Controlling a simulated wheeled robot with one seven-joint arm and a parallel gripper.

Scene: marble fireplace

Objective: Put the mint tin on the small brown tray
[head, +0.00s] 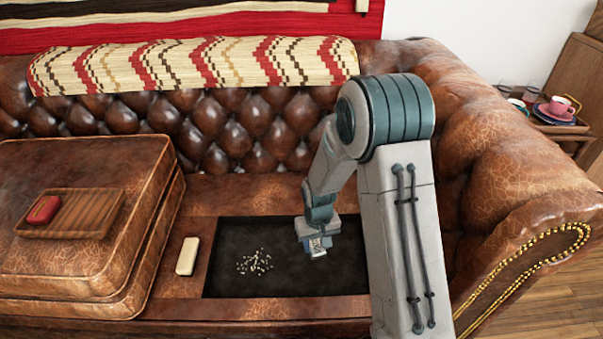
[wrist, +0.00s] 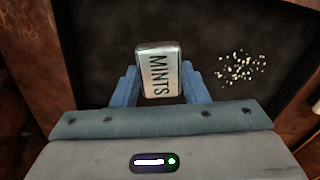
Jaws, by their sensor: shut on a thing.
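The mint tin (wrist: 159,72) is a small silver tin with MINTS on its lid. My gripper (wrist: 160,88) is shut on it, with a blue finger on each side. In the head view the tin (head: 318,250) is partly hidden by my gripper (head: 316,242), over the right part of the dark panel. I cannot tell how high it is above the panel. The small brown tray (head: 92,213) lies on the stacked leather cushions at the left. A red case (head: 43,210) lies on the tray's left part; its right part is bare.
The dark panel (head: 290,285) is set in the leather sofa seat, with a scatter of small pale bits (head: 255,262) on it. A cream bar (head: 187,256) lies between the panel and the raised cushions (head: 85,265). A side table at the right holds a pink cup (head: 560,105).

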